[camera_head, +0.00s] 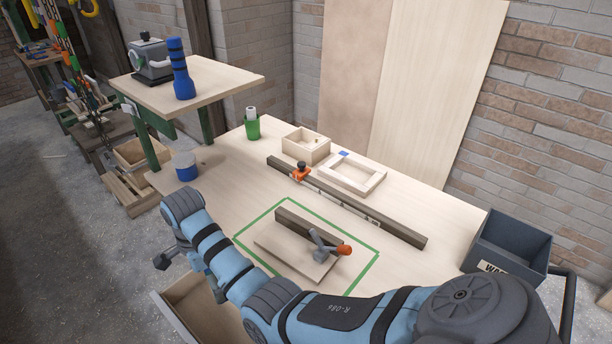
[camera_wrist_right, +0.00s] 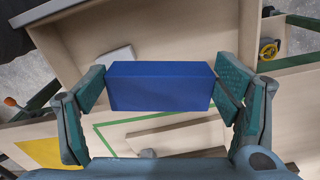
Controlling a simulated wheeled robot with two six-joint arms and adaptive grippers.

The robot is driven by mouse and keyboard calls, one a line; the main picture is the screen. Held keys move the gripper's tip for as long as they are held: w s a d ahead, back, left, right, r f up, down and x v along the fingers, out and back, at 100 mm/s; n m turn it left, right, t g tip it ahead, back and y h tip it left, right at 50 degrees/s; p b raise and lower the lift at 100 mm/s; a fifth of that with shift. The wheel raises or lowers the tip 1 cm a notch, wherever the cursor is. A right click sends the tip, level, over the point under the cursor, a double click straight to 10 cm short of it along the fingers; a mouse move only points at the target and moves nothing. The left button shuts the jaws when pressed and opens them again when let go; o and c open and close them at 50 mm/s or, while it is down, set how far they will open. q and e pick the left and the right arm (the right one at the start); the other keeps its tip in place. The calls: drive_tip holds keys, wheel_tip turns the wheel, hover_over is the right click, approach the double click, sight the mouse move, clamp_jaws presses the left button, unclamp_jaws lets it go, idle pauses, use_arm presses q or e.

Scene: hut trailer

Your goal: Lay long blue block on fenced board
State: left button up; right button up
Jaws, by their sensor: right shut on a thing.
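The long blue block (camera_wrist_right: 160,86) spans the gap between the green-padded fingers of my right gripper (camera_wrist_right: 160,95) in the right wrist view. The gripper is shut on it and holds it across its length. The block is not visible in the head view, where my right arm reaches across the front of the bench to the left. The fenced board (camera_head: 268,241) lies on the bench inside a green tape outline (camera_head: 368,270). It carries a dark wooden rail (camera_head: 308,228) and a clamp with an orange handle (camera_head: 343,250). Nothing blue lies on it. My left gripper is not in view.
An open drawer (camera_head: 181,312) juts from the bench front. A long dark bar (camera_head: 385,224) lies behind the board.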

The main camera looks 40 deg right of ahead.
drive_tip(key=s+d+f+n+b, duration=0.2)
drive_tip(key=d+f+n+b, duration=0.1)
drive_tip(key=d+f, duration=0.45)
drive_tip(key=b, duration=0.2)
hover_over(295, 248)
drive_tip(key=a, duration=0.3)
drive_tip(key=shift+s+d+r, duration=0.15)
drive_tip(key=shift+r, duration=0.15)
drive_tip(key=d+b, duration=0.1)
drive_tip(key=d, duration=0.2)
drive_tip(key=shift+f, duration=0.1)
drive_tip(key=shift+a+f, duration=0.1)
drive_tip(key=shift+f, duration=0.5)
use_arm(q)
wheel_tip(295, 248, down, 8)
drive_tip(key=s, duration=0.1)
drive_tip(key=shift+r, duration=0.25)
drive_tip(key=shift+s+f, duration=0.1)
use_arm(e)
drive_tip(key=shift+f, duration=0.15)
drive_tip(key=o, duration=1.2)
